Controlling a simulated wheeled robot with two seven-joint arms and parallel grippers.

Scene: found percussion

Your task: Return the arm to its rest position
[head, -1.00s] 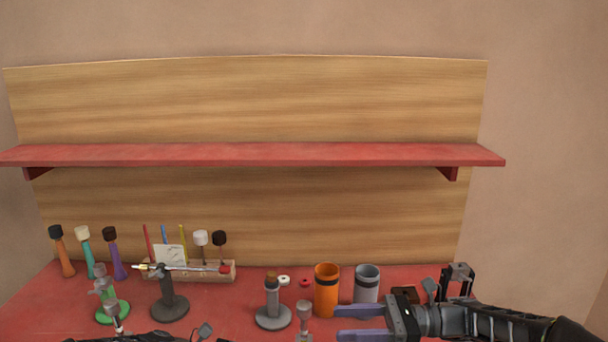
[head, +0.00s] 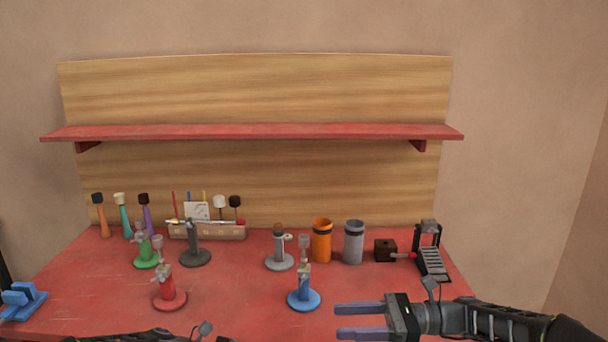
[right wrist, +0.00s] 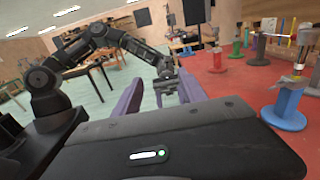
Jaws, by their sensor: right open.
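My right gripper (head: 362,321) comes in from the lower right in the head view. Its two purple fingers point left, apart and with nothing between them, in front of the red table (head: 235,305). It is to the right of the stand with a blue base (head: 304,299). In the right wrist view the fingers (right wrist: 160,95) are spread, and the blue stand (right wrist: 285,105) is to their right. At the bottom left of the head view a dark part of my left arm (head: 150,338) shows; the left gripper's fingers cannot be made out.
Stands with red (head: 170,299), green (head: 145,259) and grey (head: 279,262) bases stand on the table. An orange cup (head: 321,241), a grey cup (head: 353,243) and a dark block (head: 385,250) stand farther right. A red shelf (head: 250,132) runs above. A blue object (head: 22,301) lies at far left.

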